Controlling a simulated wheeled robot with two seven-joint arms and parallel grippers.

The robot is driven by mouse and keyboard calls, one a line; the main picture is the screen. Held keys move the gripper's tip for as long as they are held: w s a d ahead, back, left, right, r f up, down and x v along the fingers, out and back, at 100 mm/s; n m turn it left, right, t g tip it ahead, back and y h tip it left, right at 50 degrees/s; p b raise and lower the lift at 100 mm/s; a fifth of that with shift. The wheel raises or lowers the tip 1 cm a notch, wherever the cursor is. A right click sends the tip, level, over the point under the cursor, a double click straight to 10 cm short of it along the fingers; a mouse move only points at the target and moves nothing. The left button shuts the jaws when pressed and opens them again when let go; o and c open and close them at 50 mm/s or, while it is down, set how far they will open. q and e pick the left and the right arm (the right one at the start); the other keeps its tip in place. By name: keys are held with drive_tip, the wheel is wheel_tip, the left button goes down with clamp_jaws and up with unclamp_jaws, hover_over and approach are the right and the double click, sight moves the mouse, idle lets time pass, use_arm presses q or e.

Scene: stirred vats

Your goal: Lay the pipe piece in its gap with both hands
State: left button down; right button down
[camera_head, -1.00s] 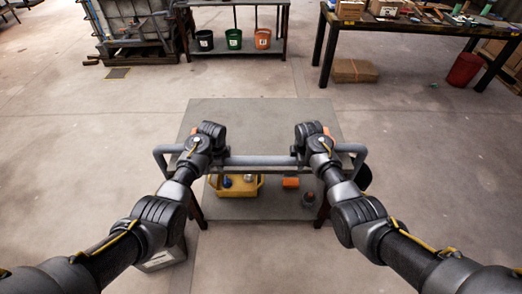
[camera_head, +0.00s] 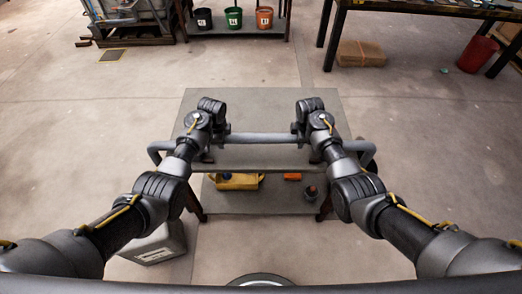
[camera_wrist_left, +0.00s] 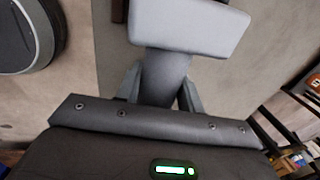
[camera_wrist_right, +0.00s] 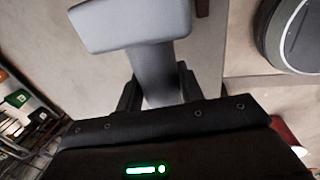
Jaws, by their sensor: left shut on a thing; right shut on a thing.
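The grey pipe piece (camera_head: 262,138) is a long straight bar with a bent part at each end. It is held level across the small grey-topped table (camera_head: 264,106) in the head view. My left gripper (camera_head: 206,154) is shut on its left part and my right gripper (camera_head: 316,154) on its right part. In the left wrist view a pale grey end of the pipe piece (camera_wrist_left: 190,25) sticks out past the fingers (camera_wrist_left: 160,88). The right wrist view shows the same at the other end (camera_wrist_right: 135,22). I cannot make out the gap or whether the pipe touches the table.
The table's lower shelf (camera_head: 260,202) holds a yellow bin (camera_head: 234,182) and an orange item (camera_head: 292,177). A grey box (camera_head: 155,245) stands on the floor at left. Buckets and a workbench (camera_head: 425,8) are at the back; the floor between is mostly clear.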

use_arm(q)
drive_tip(key=shift+d+r, duration=0.1)
use_arm(e)
drive_tip(key=shift+d, duration=0.1)
